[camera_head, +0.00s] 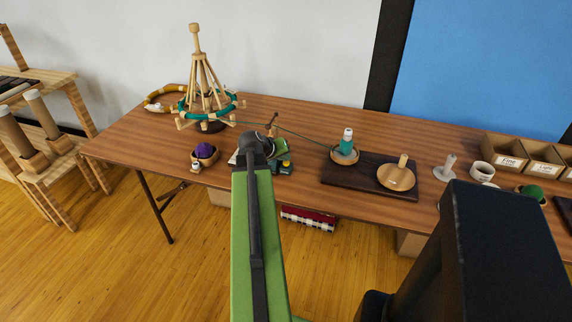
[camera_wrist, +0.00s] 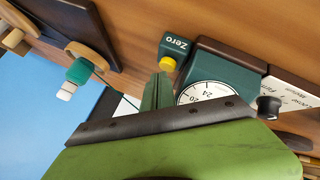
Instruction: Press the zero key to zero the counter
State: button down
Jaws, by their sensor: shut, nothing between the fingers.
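The counter (camera_wrist: 228,66) is a dark green box with a white numbered dial (camera_wrist: 205,93) in the wrist view. Beside it is a small dark green block labelled "Zero" (camera_wrist: 176,44), with a yellow zero key (camera_wrist: 167,64) on one end. My gripper's green fingers (camera_wrist: 157,91) are shut and empty, and their tips appear close to the yellow key. I cannot tell whether they touch it. In the head view my arm partly hides the counter (camera_head: 282,168), and the fingertips are not clearly seen.
A wooden yarn swift (camera_head: 205,85) stands on the table at left, its green thread running to a teal-and-white cone (camera_head: 346,142). A purple ball (camera_head: 204,150) sits in a bowl. A dark board (camera_head: 345,175) lies right of the counter. Labelled wooden bins (camera_head: 505,162) stand at far right.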

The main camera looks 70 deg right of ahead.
aim_at(285, 163)
jog(key=shift+f+b, duration=0.4)
dwell(0.6)
dwell(0.3)
jog(key=shift+r+p, duration=0.85)
notch_tip(285, 163, up, 5)
jog(key=p, duration=0.5)
jog(key=shift+r, duration=0.15)
